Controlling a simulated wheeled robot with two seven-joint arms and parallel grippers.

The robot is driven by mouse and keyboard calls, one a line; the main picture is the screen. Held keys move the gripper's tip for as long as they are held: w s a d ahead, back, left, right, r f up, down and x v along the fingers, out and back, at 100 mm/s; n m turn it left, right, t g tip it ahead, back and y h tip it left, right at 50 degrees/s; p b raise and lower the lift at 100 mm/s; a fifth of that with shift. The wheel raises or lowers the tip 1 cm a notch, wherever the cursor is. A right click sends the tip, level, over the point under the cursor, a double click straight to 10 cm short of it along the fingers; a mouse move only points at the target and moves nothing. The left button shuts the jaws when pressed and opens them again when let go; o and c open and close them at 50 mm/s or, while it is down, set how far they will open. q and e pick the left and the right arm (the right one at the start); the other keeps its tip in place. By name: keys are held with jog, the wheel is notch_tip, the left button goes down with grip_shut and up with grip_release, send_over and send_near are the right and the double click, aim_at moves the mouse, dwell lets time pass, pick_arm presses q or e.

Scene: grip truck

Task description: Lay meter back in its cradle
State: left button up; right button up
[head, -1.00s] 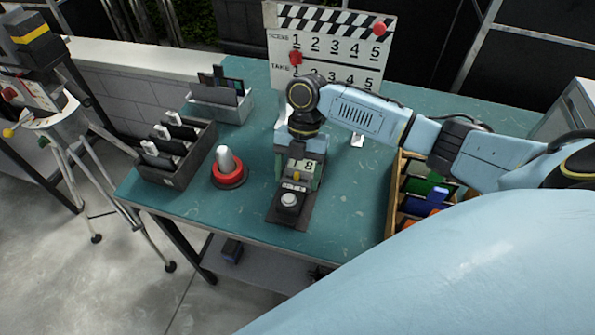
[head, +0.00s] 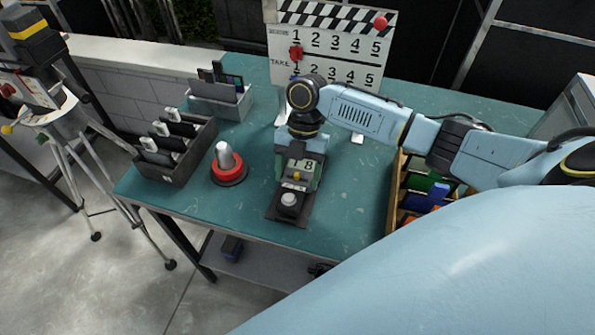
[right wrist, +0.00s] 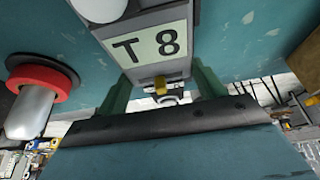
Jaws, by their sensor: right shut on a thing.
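The meter is a dark grey block with a pale "T 8" display (head: 302,164), a yellow button and a white dome at its front end. In the right wrist view its display (right wrist: 148,46) is close and upright, with the dome cut off at the top edge. My right gripper (head: 299,174) points down with its green fingers on either side of the meter, shut on it. The cradle (head: 274,215) is a flat dark piece on the table under the meter, mostly hidden by it. I cannot tell whether the meter touches it. My left gripper is not in view.
A red-based silver lamp (head: 228,166) stands left of the meter. A black divided box (head: 176,176) and a grey bin (head: 222,107) are further left. A clapperboard (head: 335,45) stands behind, and a wooden box (head: 395,205) is right. The green tabletop (head: 345,205) has room between.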

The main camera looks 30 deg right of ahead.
jog(key=shift+f+b, duration=0.3)
jog(key=shift+f, duration=0.25)
jog(key=o, duration=1.4)
jog(key=v, duration=1.3)
jog(key=shift+r, duration=0.25)
jog(key=shift+f, duration=0.1)
